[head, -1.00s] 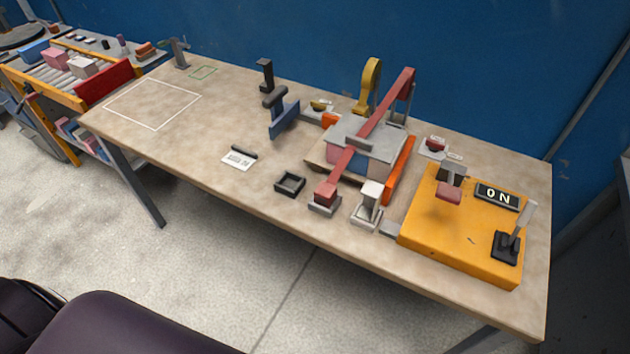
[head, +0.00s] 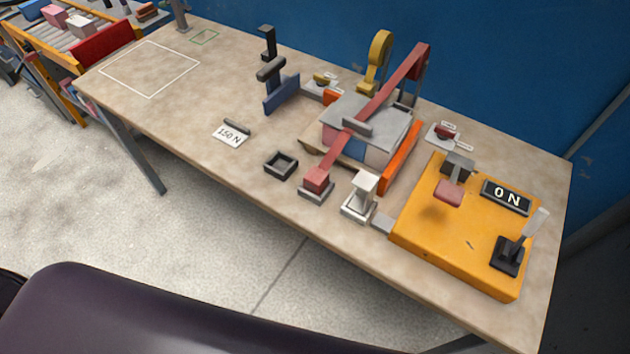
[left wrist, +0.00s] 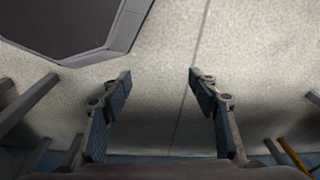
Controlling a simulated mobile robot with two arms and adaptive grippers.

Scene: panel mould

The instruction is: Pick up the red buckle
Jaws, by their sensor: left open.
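A red block (head: 317,181) stands on a grey base at the front end of a red strap-like bar (head: 382,88), which runs over a grey-topped mould (head: 366,122). A smaller dark red piece (head: 446,132) lies on a white labelled plate at the back right of the mould. Which of these two is the red buckle I cannot tell. My left gripper (left wrist: 160,85) shows in the left wrist view, open and empty, over grey floor. Neither gripper shows in the head view.
A yellow-orange box (head: 430,244) with an "ON" sign and a lever fills the table's right end. A white post (head: 362,194), a black tray (head: 281,165) and a "150 N" card (head: 230,135) line the front. The table's left part (head: 205,85) is mostly clear.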

